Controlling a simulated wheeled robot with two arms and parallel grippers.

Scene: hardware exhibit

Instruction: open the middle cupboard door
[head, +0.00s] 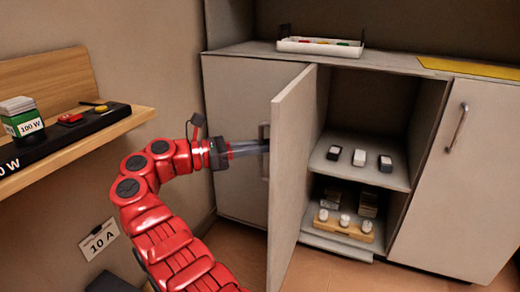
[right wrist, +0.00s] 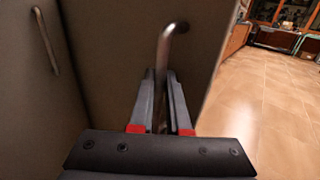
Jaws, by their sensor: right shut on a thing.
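The middle cupboard door (head: 292,170) stands swung out wide from the cabinet, with its inner face and near edge showing in the head view. My right gripper (head: 266,147) reaches in from the left, and its fingertips meet the door's outer side, which is hidden there. In the right wrist view my right gripper (right wrist: 162,100) is shut on the door's metal bar handle (right wrist: 172,35), with the bar between its two fingers. My left gripper is in neither view.
The open compartment has shelves (head: 395,178) with small blocks and a wooden rack (head: 343,230). A closed right door (head: 465,190) and left door (head: 232,120) flank it. A wall shelf (head: 120,125) is at left; a tray (head: 318,47) stands on top.

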